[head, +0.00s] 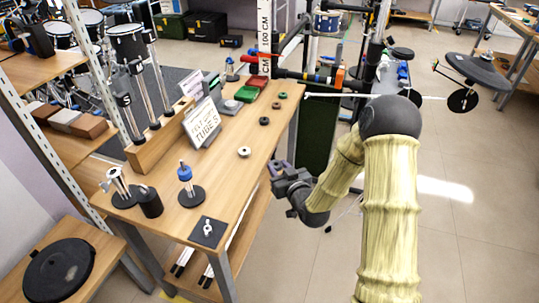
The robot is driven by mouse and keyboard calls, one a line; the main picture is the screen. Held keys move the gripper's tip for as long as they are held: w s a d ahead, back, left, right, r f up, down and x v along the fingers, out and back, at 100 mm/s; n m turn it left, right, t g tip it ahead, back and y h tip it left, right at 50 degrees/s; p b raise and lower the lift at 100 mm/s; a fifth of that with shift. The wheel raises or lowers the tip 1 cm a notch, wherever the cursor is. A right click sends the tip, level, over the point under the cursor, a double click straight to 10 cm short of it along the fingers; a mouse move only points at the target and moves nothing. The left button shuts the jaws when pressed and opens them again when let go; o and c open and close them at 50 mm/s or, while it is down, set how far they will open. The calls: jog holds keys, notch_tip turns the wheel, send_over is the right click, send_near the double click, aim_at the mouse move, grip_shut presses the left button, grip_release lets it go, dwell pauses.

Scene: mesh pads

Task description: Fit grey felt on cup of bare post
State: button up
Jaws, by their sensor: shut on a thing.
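My gripper (278,167) is just off the right edge of the wooden table. It is shut on a small greyish thing, mostly hidden by the fingers; I cannot tell for certain that it is the grey felt. A post with a blue top (185,173) stands upright on a round black base on the near part of the table, left of my gripper. A chrome post (117,182) with a flared top stands further left on a black base. A pale ring (244,152) and a dark ring (264,121) lie flat on the table.
A sign (203,122) leans by a wooden block (160,140) holding tall tubes. A black cylinder (149,202) and a dark square pad (208,233) with a wing nut sit near the front. Coloured trays (247,94) lie further back. The tabletop between my gripper and the blue-topped post is clear.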

jog(key=s+d+f+m+h, duration=0.1)
jog(key=d+f+m+h, duration=0.1)
jog(key=d+f, duration=0.4)
jog(key=s+d+f+m+t+h, duration=0.1)
jog(key=d+f+h, duration=0.3)
jog(key=f, duration=0.7)
jog(key=shift+s+d+f+m, duration=0.2)
jog(key=shift+d+f+m, duration=0.15)
jog(key=shift+d+m, duration=0.5)
jog(key=shift+a, duration=0.1)
jog(key=shift+w, duration=0.1)
